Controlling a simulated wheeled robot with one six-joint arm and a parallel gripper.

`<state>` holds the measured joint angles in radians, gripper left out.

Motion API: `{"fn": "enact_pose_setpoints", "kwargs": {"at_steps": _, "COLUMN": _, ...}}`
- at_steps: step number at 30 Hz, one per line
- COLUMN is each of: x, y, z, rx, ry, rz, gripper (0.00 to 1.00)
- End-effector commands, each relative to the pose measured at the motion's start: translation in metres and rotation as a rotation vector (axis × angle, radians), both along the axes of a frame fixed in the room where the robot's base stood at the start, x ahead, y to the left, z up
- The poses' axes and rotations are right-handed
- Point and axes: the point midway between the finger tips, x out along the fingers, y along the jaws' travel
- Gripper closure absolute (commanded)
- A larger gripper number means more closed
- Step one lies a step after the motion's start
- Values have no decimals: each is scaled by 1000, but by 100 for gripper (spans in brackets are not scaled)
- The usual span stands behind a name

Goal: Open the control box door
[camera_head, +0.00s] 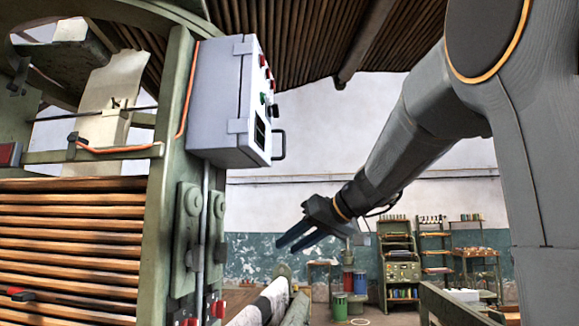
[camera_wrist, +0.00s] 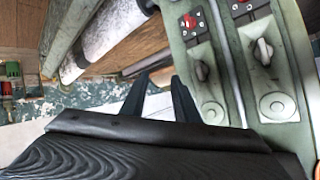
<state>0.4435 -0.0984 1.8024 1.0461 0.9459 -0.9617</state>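The control box (camera_head: 213,100) is a pale grey metal case fixed to the green machine post in the head view. Its door (camera_head: 256,125) faces right and looks shut against the case. The door carries red, green and black buttons, a dark window and a black bar handle (camera_head: 280,145) at its lower right. My gripper (camera_head: 285,247) is below the handle, slightly to its right in the picture, and apart from it. Its two dark fingers point down-left with a gap between them. They also show apart and empty in the wrist view (camera_wrist: 160,88). The box is not in the wrist view.
The green post (camera_head: 160,220) stands beside wooden slats (camera_head: 70,240). Plates with levers (camera_wrist: 205,75) are on the post, near the fingers in the wrist view. Rolls (camera_head: 265,302) lie below my gripper. Shelves (camera_head: 400,255) and drums (camera_head: 340,305) stand at the back.

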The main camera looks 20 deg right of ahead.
Motion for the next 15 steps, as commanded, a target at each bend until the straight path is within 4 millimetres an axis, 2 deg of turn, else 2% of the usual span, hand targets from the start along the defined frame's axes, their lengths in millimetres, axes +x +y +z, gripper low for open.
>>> {"fn": "enact_pose_setpoints", "kwargs": {"at_steps": 1, "x": 0, "y": -13, "z": 56, "rx": -11, "ry": -112, "rz": 6, "gripper": 72}}
{"fn": "enact_pose_setpoints", "kwargs": {"at_steps": 3, "x": -4, "y": -23, "z": 119, "rx": -33, "ry": -254, "rz": 25, "gripper": 72}}
{"fn": "enact_pose_setpoints", "kwargs": {"at_steps": 6, "x": -17, "y": -31, "z": 194, "rx": -72, "ry": -423, "rz": 48, "gripper": 72}}
{"fn": "enact_pose_setpoints", "kwargs": {"at_steps": 9, "x": -29, "y": -35, "z": 243, "rx": -106, "ry": -541, "rz": 64, "gripper": 72}}
{"fn": "enact_pose_setpoints", "kwargs": {"at_steps": 10, "x": -33, "y": -35, "z": 253, "rx": -115, "ry": -565, "rz": 68, "gripper": 72}}
{"fn": "enact_pose_setpoints", "kwargs": {"at_steps": 12, "x": -37, "y": -35, "z": 269, "rx": -128, "ry": -604, "rz": 75, "gripper": 72}}
{"fn": "enact_pose_setpoints", "kwargs": {"at_steps": 15, "x": -36, "y": -33, "z": 277, "rx": -133, "ry": -625, "rz": 79, "gripper": 72}}
